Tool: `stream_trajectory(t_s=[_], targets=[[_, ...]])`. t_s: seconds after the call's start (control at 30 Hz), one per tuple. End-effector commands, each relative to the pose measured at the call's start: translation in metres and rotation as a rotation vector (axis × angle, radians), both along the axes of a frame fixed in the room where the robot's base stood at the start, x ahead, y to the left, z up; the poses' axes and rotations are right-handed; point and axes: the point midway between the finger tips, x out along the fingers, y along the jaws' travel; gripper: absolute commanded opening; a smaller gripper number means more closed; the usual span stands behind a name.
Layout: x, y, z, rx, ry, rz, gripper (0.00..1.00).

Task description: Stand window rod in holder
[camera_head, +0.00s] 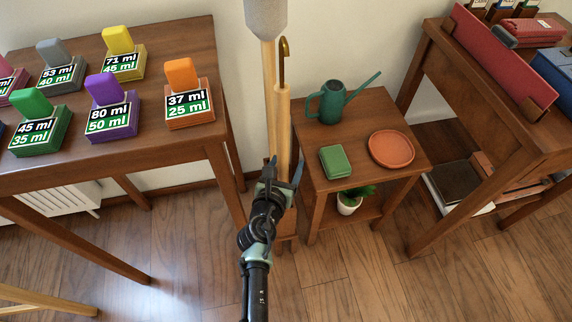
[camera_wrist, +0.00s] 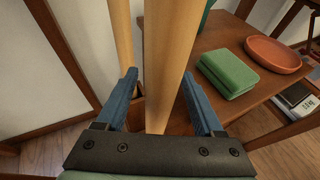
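The window rod (camera_head: 283,120) is a pale wooden pole with a curved brass hook at its top. It stands nearly upright between the tall table and the side table. My gripper (camera_head: 279,170) is at its lower part in the head view. In the wrist view the rod (camera_wrist: 168,50) passes between the two blue fingers of my gripper (camera_wrist: 158,75). The fingers are apart, with a gap showing on the left; whether the right one touches is unclear. A low brown wooden piece (camera_head: 288,229), possibly the holder, shows behind my arm. The rod's bottom end is hidden.
A second pole (camera_head: 267,62) with a grey head stands just behind the rod, also visible in the wrist view (camera_wrist: 122,35). The side table (camera_head: 314,182) holds a green watering can (camera_head: 333,103), green box (camera_head: 335,161) and terracotta dish (camera_head: 391,149). The tall table (camera_head: 190,150) is left.

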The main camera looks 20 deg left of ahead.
Motion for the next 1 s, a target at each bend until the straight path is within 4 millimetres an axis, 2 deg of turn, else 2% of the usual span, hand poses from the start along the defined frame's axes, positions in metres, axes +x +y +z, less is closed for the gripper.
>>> stream_trajectory(t_s=[0.23, 0.37, 0.8, 1.0], targets=[[-0.003, -0.001, -0.001, -0.001, 0.005, -0.001, 0.69], [-0.015, -0.002, 0.005, -0.001, 0.005, 0.000, 0.69], [-0.094, -0.010, 0.036, 0.000, 0.004, 0.001, 0.69], [-0.116, -0.013, 0.043, 0.001, 0.002, 0.001, 0.69]])
